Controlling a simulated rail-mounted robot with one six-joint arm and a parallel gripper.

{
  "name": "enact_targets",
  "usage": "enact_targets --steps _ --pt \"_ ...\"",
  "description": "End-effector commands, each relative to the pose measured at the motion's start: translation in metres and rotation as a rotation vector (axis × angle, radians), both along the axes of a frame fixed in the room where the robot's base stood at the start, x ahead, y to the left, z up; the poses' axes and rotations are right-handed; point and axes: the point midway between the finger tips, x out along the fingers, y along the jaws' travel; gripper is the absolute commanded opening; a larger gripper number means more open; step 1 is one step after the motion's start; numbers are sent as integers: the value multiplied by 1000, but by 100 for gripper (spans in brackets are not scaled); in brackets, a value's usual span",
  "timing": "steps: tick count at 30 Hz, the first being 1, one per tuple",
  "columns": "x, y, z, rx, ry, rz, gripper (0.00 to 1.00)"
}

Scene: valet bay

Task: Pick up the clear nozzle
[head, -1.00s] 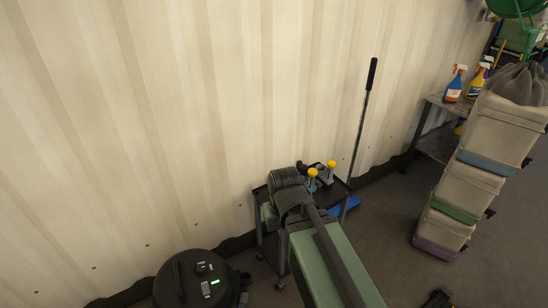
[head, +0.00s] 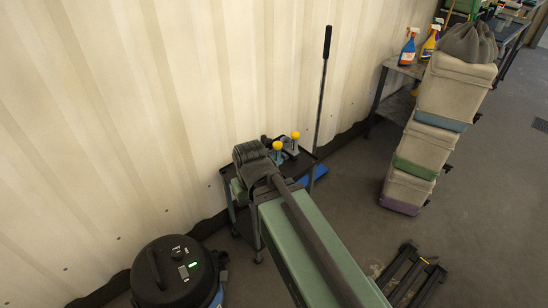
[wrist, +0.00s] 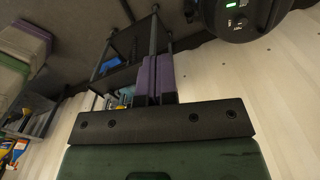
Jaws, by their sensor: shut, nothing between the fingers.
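I cannot make out a clear nozzle in either view. My gripper (wrist: 154,80) shows in the wrist view as two purple fingers, side by side and shut, with nothing visible between them. The dark trolley (wrist: 124,76) lies beyond the fingers in that view. In the head view the trolley (head: 238,218) stands against the wall, and two yellow-topped grey items (head: 278,147) show at its top. A dark ribbed part and a long green part, probably my arm, cover much of the trolley top. My fingers cannot be made out in the head view.
A round black vacuum (head: 176,270) stands left of the trolley. A black handle (head: 323,80) rises behind it. Stacked grey bins (head: 428,142) stand at right, by a shelf with spray bottles (head: 408,48). A black frame (head: 412,278) lies on the otherwise clear floor.

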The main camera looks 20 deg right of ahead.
Motion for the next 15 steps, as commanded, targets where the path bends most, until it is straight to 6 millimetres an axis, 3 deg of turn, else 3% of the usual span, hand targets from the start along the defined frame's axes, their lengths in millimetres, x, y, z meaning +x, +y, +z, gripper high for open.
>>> enact_targets --steps 10,11,15 --pt "0 0 0 0 0 0 0" --pt "0 0 0 0 0 0 2" --pt "0 0 0 0 0 0 23"
